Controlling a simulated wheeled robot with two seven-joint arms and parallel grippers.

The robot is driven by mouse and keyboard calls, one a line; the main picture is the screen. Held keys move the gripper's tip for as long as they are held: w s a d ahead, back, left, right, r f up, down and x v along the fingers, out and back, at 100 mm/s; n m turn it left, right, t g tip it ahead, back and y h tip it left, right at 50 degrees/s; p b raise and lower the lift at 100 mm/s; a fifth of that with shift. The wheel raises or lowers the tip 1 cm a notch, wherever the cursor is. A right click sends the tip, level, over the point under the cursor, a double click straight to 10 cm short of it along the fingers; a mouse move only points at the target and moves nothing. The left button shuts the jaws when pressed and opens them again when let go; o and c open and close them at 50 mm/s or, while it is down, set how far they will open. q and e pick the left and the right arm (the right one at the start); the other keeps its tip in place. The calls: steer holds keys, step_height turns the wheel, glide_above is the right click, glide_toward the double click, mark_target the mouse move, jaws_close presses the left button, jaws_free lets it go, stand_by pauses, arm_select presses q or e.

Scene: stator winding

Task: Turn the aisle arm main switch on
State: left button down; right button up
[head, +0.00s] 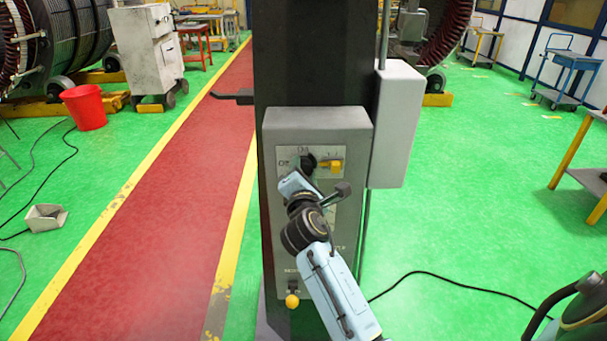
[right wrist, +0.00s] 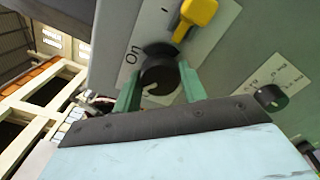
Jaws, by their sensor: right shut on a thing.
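The main switch is a black round knob (head: 307,162) on the grey control box (head: 350,125), with lettering above and left of it. My right gripper (head: 301,178) reaches up from below to this knob. In the right wrist view the gripper's green fingers (right wrist: 160,90) stand on both sides of the knob (right wrist: 158,75) and are shut on it. A pale mark on the knob points to the lower left there, and the "On" label (right wrist: 132,55) lies at its upper left. My left gripper is not in view.
A yellow switch (head: 337,166) sits right of the knob. A smaller black dial (right wrist: 272,97) shows in the right wrist view. The box is on a dark column (head: 310,60), with a grey housing (head: 398,125) at its right. Green floor (head: 470,225) is mostly clear.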

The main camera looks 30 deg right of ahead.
steer(key=shift+f+m+b, duration=0.1)
steer(key=shift+m+b, duration=1.3)
steer(key=shift+m, duration=3.8)
steer(key=o, duration=1)
steer(key=shift+c, duration=0.2)
steer(key=shift+s+a, duration=0.1)
steer(key=b+v, duration=0.2)
steer(key=v, duration=1.1)
steer(key=shift+s, duration=0.15)
